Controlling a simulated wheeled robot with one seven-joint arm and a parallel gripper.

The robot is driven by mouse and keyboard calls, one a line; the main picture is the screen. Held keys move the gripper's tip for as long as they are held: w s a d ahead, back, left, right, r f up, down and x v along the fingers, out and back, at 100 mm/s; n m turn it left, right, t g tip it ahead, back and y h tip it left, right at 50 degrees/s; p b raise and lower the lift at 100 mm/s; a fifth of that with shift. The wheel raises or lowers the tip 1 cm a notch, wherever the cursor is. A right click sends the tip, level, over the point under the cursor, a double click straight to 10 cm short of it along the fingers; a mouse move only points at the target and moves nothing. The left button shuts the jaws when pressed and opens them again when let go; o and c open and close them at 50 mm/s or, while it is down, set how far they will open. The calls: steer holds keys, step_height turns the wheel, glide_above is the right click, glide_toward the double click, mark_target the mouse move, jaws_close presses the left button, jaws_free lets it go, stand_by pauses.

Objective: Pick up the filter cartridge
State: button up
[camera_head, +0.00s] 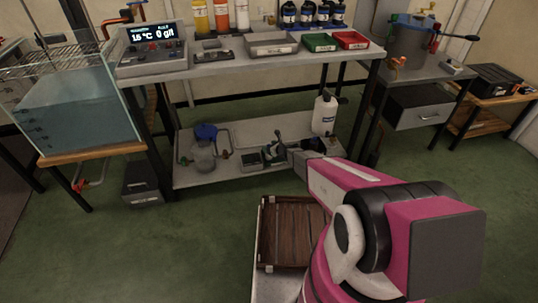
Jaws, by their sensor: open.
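My gripper (280,148) is small in the view, at the end of my pink and white arm, which reaches in from the lower right. It is open over the lower shelf (240,132) of the bench, beside a small dark and grey device (250,160). I cannot make out the filter cartridge for certain; it may be part of the cluttered shape at the gripper or be hidden by it. To the left on the shelf stands a clear rounded vessel (203,156) with a blue cap and side fittings.
A white jug (324,114) stands on the shelf right of my gripper. The bench top (230,55) above holds trays, bottles and a display unit (152,45). A brown slatted crate (290,232) is in front.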

steer(key=shift+x, duration=1.2)
steer(key=c, duration=1)
